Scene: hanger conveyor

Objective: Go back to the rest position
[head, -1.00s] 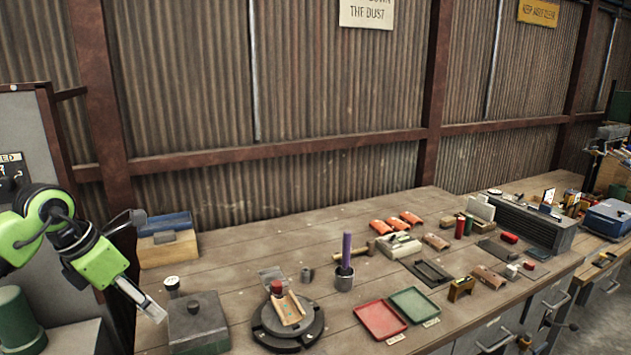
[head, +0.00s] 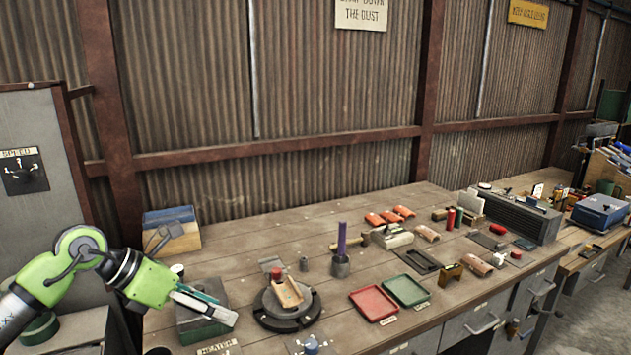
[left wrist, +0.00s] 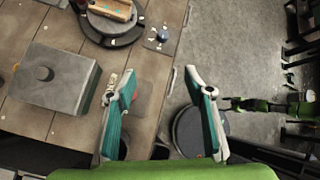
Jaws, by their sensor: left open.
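My left gripper (head: 222,308) hangs at the lower left in the head view, over the near left end of the workbench (head: 240,250), with a grey lidded block (head: 196,322) behind it. In the left wrist view (left wrist: 160,75) its two teal-lined fingers stand wide apart with nothing between them. The bench edge and the floor lie below them there.
A round dark turntable (head: 287,316) carries a wooden piece. Red (head: 374,304) and green (head: 406,291) trays lie near the front edge. A grey cabinet with a speed dial (head: 25,172) stands left. Floor (head: 598,290) shows at right.

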